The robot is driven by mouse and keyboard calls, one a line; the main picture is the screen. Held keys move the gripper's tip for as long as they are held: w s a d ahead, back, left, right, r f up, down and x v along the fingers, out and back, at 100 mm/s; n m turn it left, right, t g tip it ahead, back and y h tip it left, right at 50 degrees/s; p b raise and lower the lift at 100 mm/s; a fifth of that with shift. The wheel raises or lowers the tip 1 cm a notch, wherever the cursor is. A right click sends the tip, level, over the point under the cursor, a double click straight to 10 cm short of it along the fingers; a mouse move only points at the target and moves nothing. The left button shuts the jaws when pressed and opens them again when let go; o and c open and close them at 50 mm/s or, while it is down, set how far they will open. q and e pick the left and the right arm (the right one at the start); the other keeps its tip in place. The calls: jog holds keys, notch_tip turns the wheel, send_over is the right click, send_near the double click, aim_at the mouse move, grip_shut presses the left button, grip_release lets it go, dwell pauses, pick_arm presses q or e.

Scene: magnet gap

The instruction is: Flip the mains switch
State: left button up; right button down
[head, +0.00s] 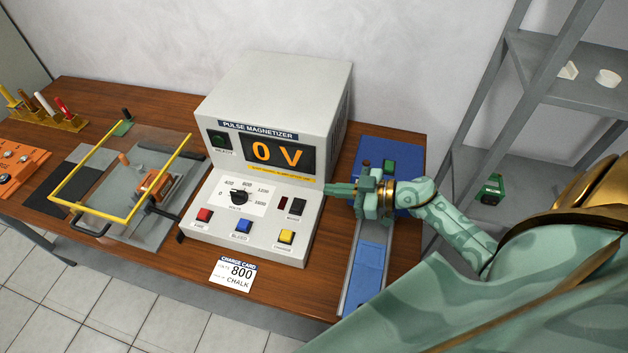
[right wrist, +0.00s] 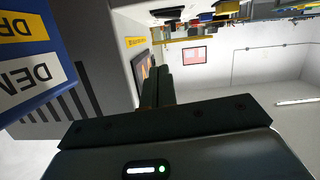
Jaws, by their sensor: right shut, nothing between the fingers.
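The pulse magnetizer (head: 270,110) is a grey box on the bench, and its display (head: 277,152) reads 0 V. The mains switch (head: 298,206) is a small dark rocker at the right of its sloped front panel, next to a dark red lamp (head: 282,204). My right gripper (head: 327,188) is at the panel's right edge, fingers pointing left, up and right of the switch in the picture and apart from it. Its fingers are shut and empty; they also show in the right wrist view (right wrist: 162,82). The switch cannot be made out there. My left gripper is not in view.
Red (head: 204,215), blue (head: 243,226) and yellow (head: 286,237) buttons and a dial (head: 239,197) share the panel. A charge card (head: 232,273) lies in front. A blue unit (head: 369,270) stands right, under my arm. A yellow-framed guard (head: 125,217) is left.

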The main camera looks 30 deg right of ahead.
jog(key=shift+v, duration=1.5)
